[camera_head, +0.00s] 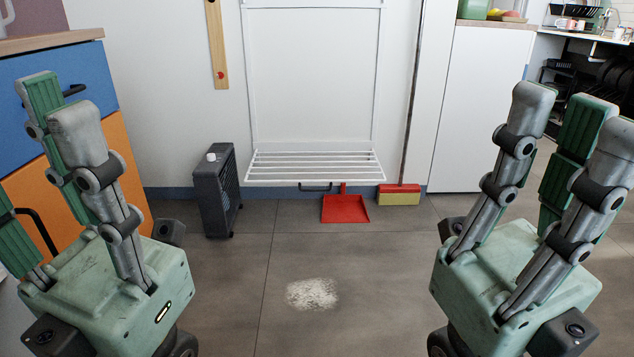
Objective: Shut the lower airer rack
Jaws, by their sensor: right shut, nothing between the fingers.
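The lower airer rack (315,168) is a white frame with several thin bars. It sticks out roughly level from the foot of a white wall panel, so it is folded out. A dark handle (315,187) shows just below its front edge. My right gripper (572,108) is in the right foreground, fingers pointing up, shut and empty, well apart from the rack. My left gripper (58,95) is in the left foreground, fingers also up, apart from the rack; whether it is open or shut is unclear.
A dark heater-like box (218,190) stands left of the rack. A red dustpan (345,208) and a red and yellow broom (399,194) are at its right. White powder (312,294) lies on the floor. Drawers (62,90) stand at left; the middle floor is otherwise clear.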

